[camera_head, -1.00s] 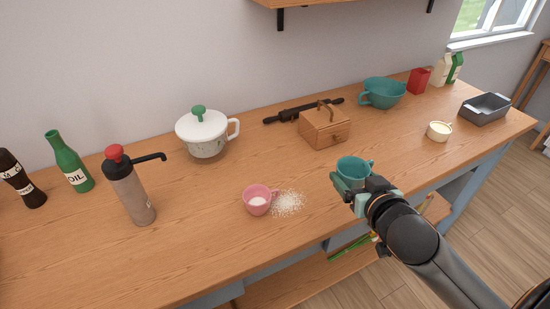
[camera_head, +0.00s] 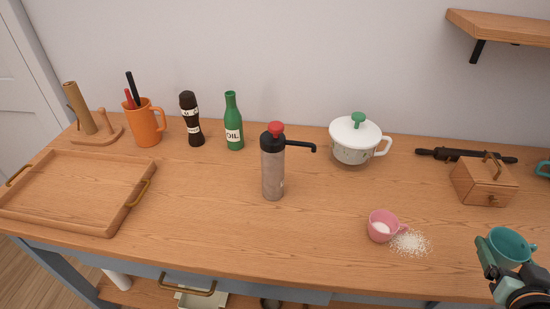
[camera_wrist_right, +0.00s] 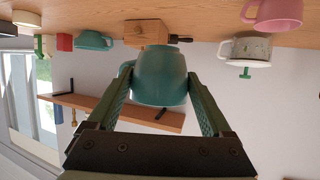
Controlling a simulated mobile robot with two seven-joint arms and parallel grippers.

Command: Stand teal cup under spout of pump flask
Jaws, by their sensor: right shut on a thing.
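The teal cup (camera_head: 508,245) is at the lower right of the head view, held by my right gripper (camera_head: 497,268). In the right wrist view the cup (camera_wrist_right: 160,77) sits between both fingers of the gripper (camera_wrist_right: 158,100), which is shut on it. The pump flask (camera_head: 272,168) stands upright mid-counter, with a grey body, black top and red knob. Its black spout (camera_head: 301,145) points right over bare counter. The cup is well to the right of the flask. Whether its base touches the counter cannot be told. My left gripper is not in view.
A pink cup (camera_head: 380,226) and spilled white powder (camera_head: 410,243) lie between flask and teal cup. A white lidded pot (camera_head: 352,148) stands behind. A wooden box (camera_head: 484,181) is at right, a green oil bottle (camera_head: 233,122) left of the flask. Counter before the flask is clear.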

